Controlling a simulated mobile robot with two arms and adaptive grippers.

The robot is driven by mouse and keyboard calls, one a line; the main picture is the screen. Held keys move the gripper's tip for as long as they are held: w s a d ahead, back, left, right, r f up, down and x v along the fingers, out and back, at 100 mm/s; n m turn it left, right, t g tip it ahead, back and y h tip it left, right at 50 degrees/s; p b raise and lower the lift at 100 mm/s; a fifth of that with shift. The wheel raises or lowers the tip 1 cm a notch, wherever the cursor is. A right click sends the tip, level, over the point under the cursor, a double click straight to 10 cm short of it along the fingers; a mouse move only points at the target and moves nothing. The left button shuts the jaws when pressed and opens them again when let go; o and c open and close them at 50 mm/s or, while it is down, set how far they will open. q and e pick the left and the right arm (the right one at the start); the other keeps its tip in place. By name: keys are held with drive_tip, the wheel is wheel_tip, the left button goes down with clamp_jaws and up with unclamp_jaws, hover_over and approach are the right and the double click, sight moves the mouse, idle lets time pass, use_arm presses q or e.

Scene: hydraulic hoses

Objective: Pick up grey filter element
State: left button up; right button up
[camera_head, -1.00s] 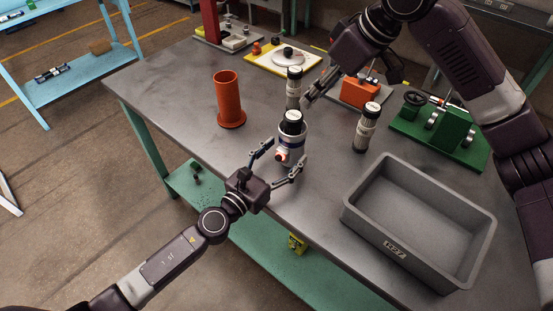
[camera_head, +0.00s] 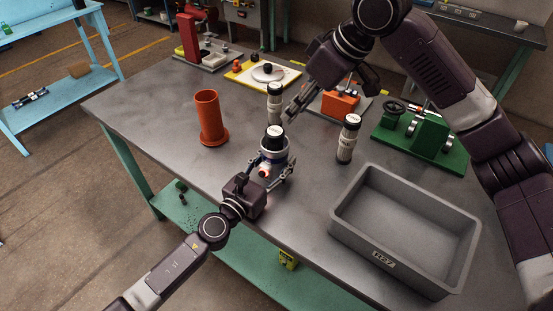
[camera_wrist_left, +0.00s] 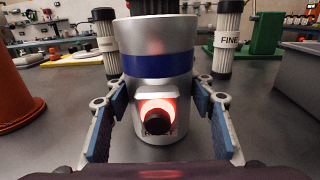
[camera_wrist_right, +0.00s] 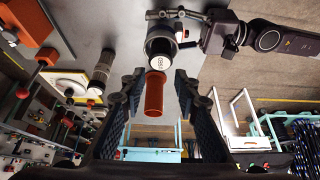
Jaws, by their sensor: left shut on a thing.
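A silver canister with a blue band (camera_head: 274,167) stands near the table's front edge; in the left wrist view (camera_wrist_left: 160,72) a lit red button shows on its front. A filter element with a black-rimmed cap (camera_head: 272,138) sits upright in it; in the right wrist view its pale top (camera_wrist_right: 160,61) bears small lettering. Its body is mostly hidden, so I cannot tell its colour. My left gripper (camera_wrist_left: 158,118) is shut around the canister, one finger on each side. My right gripper (camera_wrist_right: 158,92) is open and empty, above the table behind the canister.
Two pale filter elements stand upright, one behind (camera_head: 275,105) and one to the right (camera_head: 347,142), labelled FINE in the left wrist view. An orange tube (camera_head: 209,120) stands left. A grey bin (camera_head: 348,228) and green fixture (camera_head: 425,145) are right.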

drive_tip(key=o, duration=0.4)
drive_tip(key=shift+w+d+f, duration=0.1)
drive_tip(key=shift+f, duration=0.1)
drive_tip(key=o, duration=0.3)
drive_tip(key=w+d+f+n+t+h, duration=0.2)
drive_tip(key=w+d+f+n+t, duration=0.1)
drive_tip(key=f, duration=0.4)
drive_tip(key=shift+w+d, duration=0.4)
drive_tip(key=shift+w, duration=0.2)
drive_tip(key=n+t+y, duration=0.4)
drive_tip(key=n+t, duration=0.7)
drive_tip(key=n, duration=1.5)
approach(278, 141)
drive_tip(key=x, duration=0.7)
drive_tip(key=shift+w+d+r, duration=0.15)
drive_tip(key=shift+w+d, duration=0.05)
drive_tip(key=shift+d, duration=0.05)
drive_tip(key=shift+a+x, duration=0.1)
drive_tip(key=shift+x, duration=1.15)
drive_tip(key=shift+a+x, duration=0.15)
drive_tip(key=shift+x, duration=1.1)
